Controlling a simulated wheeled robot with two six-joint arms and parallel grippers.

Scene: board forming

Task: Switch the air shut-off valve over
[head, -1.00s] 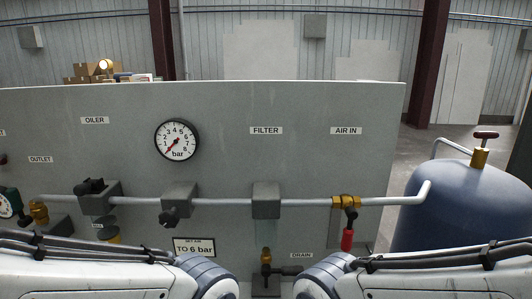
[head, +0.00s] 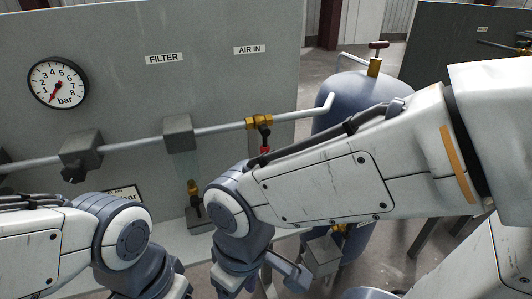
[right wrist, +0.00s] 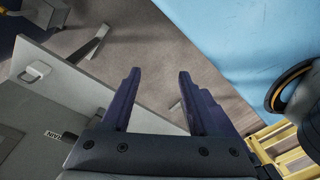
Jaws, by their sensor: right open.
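The air shut-off valve (head: 259,122) is a brass body on the grey pipe under the AIR IN label in the head view. Its red-tipped lever (head: 265,149) hangs down from it, and my right arm hides its lower end. My right gripper (right wrist: 157,84) is open in the right wrist view, with nothing between its fingers. In the head view my right wrist is low in front of the panel, below the valve and apart from it. The valve is not seen in the right wrist view. My left arm is at the lower left, its gripper out of frame.
The pressure gauge (head: 58,83) on the grey panel (head: 215,85) has its red needle near zero. A blue tank (head: 335,105) stands right of the panel, joined to the pipe. A brass and black drain fitting (head: 194,190) sits below the filter block (head: 179,134).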

